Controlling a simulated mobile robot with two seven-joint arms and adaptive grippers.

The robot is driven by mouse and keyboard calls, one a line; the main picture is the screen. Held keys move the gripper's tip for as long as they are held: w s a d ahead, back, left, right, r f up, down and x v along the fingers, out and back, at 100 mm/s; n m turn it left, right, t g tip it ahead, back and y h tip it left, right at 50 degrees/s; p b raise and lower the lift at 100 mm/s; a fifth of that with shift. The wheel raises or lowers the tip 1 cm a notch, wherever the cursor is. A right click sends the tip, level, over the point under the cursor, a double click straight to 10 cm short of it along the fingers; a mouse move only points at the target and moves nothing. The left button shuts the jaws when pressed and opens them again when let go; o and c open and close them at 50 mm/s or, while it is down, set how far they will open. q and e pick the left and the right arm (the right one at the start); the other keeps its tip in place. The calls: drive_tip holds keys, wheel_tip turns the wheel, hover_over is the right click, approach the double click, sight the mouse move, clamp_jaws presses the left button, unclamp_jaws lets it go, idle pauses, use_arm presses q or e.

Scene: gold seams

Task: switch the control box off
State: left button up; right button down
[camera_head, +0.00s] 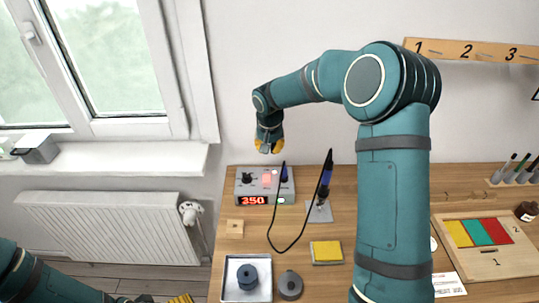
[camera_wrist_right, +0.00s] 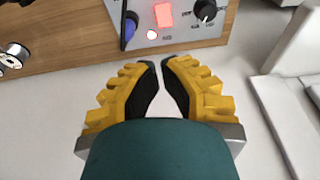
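The grey control box (camera_head: 240,190) stands on the back left of the wooden bench. Its display (camera_head: 255,200) reads 350 in red. A red switch (camera_head: 267,180) on its face looks lit, beside a black knob (camera_head: 247,179). My left gripper (camera_head: 180,299) shows only partly at the bottom edge.
A blue-handled soldering iron (camera_head: 325,180) stands in its holder right of the box, its black cable looping over the bench. A metal tray (camera_head: 230,290) with a dark blue cylinder, a yellow sponge (camera_head: 326,251) and a grey round piece (camera_head: 290,285) lie in front. The window wall is left.

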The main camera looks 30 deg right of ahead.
sight(269, 177)
drive_tip(key=x, duration=1)
drive_tip(key=shift+s+a+f+b, duration=0.15)
drive_tip(key=shift+s+f+b, duration=0.15)
drive_tip(key=shift+f, duration=0.1)
use_arm(q)
drive_tip(key=shift+s+f, duration=0.1)
drive_tip(key=shift+f, duration=0.25)
use_arm(e)
drive_tip(key=shift+s+f, duration=0.15)
drive_tip(key=shift+f, duration=0.6)
drive_tip(key=b, duration=0.2)
drive_tip(key=f+t+b, duration=0.1)
drive_tip(key=b, duration=0.2)
drive_tip(key=shift+s+a+f+h+b, duration=0.1)
drive_tip(key=shift+s+a+h+b, duration=0.1)
drive_tip(key=shift+h+b, duration=0.15)
drive_tip(key=shift+r+p, duration=0.3)
drive_tip(key=shift+p, duration=0.05)
use_arm(q)
drive_tip(key=shift+g, duration=0.3)
drive_tip(key=f, duration=0.1)
drive_tip(key=s+f, duration=0.1)
drive_tip(key=f, duration=0.3)
drive_tip(key=shift+s+d, duration=0.15)
drive_tip(key=shift+s, duration=0.15)
use_arm(e)
drive_tip(key=shift+w+d, duration=0.1)
drive_tip(key=shift+w, duration=0.05)
